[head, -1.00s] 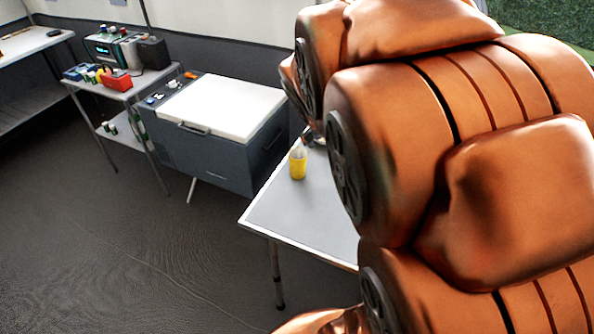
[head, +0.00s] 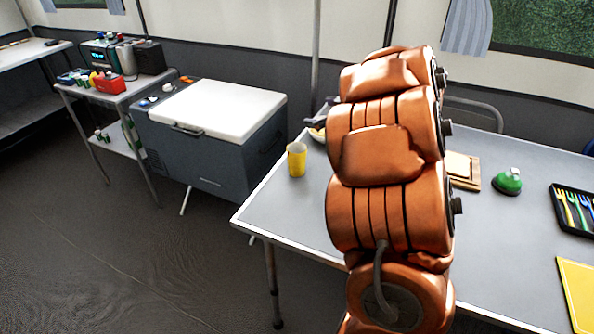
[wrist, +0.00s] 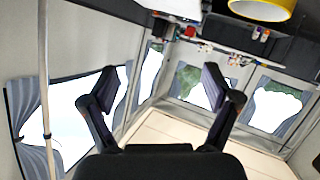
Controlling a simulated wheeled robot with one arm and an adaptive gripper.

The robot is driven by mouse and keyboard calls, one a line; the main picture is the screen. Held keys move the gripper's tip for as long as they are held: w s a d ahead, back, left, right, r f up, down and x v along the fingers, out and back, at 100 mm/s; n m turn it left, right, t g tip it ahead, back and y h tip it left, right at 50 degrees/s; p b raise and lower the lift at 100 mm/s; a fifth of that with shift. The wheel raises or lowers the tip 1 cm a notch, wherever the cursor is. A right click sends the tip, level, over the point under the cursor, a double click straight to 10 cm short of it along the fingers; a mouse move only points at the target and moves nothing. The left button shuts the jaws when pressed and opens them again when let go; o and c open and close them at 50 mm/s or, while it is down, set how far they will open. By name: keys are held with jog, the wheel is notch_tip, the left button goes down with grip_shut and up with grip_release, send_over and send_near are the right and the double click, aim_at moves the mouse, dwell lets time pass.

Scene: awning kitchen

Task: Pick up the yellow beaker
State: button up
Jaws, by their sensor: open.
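The yellow beaker (head: 297,160) stands upright on the left part of the grey table (head: 290,205), near its left edge, in the head view. In the wrist view the picture is upside down, and a yellow round rim that looks like the beaker (wrist: 262,9) is cut off at the top right. My gripper (wrist: 161,84) is open, with its two dark fingers wide apart and nothing between them. The beaker lies outside the fingers.
A white-lidded cooler (head: 222,110) stands left of the table.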

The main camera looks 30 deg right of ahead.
aim_at(289, 148)
jog(key=s+a+f+n+g+y+b, duration=0.1)
jog(key=s+a+f+y+b, duration=0.1)
jog(key=s+a+f+y, duration=0.35)
jog(key=shift+w+a+f+b, duration=0.3)
jog(key=shift+w+f, duration=0.35)
jog(key=shift+w, duration=0.35)
jog(key=shift+w+a+f+b, duration=0.2)
jog(key=shift+w+a+f, duration=0.35)
jog(key=shift+w, duration=0.5)
jog(key=shift+w+a+f+b, duration=0.25)
jog(key=shift+w+f, duration=0.45)
jog(key=shift+w, duration=0.3)
jog(key=c, duration=1.2)
